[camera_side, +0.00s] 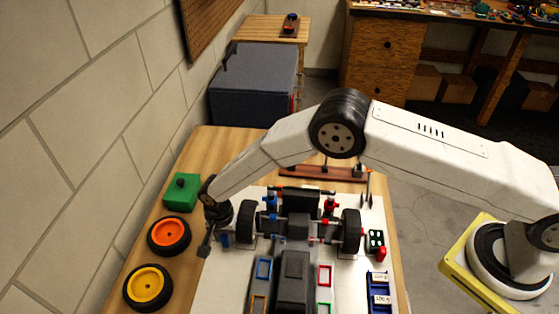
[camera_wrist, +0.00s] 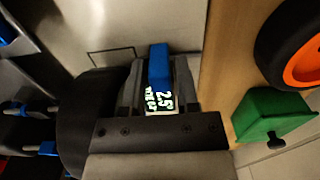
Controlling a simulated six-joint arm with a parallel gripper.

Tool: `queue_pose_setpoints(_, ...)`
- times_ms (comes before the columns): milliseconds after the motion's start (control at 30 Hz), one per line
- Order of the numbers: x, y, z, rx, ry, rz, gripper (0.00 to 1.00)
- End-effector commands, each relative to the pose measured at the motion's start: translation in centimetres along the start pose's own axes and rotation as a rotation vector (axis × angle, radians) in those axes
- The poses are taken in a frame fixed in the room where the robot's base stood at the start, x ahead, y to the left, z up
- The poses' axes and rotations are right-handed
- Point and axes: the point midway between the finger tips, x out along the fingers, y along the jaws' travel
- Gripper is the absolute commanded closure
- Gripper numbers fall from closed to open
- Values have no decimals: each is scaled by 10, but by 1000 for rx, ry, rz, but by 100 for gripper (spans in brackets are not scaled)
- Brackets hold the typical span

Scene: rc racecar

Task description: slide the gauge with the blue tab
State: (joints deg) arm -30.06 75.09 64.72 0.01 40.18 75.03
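The gauge with the blue tab (camera_wrist: 159,66) shows in the wrist view, with a white label (camera_wrist: 160,101) reading 2.5 below the tab. My gripper (camera_wrist: 160,88) has a dark finger on each side of the gauge. Whether the fingers press on it is not clear. In the side view my gripper (camera_side: 206,246) points down at the left of the white board, beside the black left wheel (camera_side: 246,222) of the racecar (camera_side: 298,225). A small blue patch (camera_side: 225,239) shows between my gripper and that wheel. The wheel (camera_wrist: 95,115) also shows left of my gripper in the wrist view.
A green block (camera_side: 180,192), an orange-rimmed wheel (camera_side: 169,236) and a yellow-rimmed wheel (camera_side: 148,288) lie on the wooden table to the left. Blue and red parts and small coloured frames surround the car. A brick wall runs along the left.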

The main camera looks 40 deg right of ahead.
Motion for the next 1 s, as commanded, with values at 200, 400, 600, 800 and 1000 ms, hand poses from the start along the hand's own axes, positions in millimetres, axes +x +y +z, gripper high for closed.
queue_pose_setpoints(200, 0, 0, 0, 0, 0, 0, 100)
queue_pose_setpoints(400, 0, 0, 0, 0, 0, 0, 100)
queue_pose_setpoints(600, 0, 0, 0, 0, 0, 1, 100)
queue_pose_setpoints(800, 0, 0, 0, 0, 0, 1, 100)
queue_pose_setpoints(1000, -1, 0, 0, 0, 0, 1, 100)
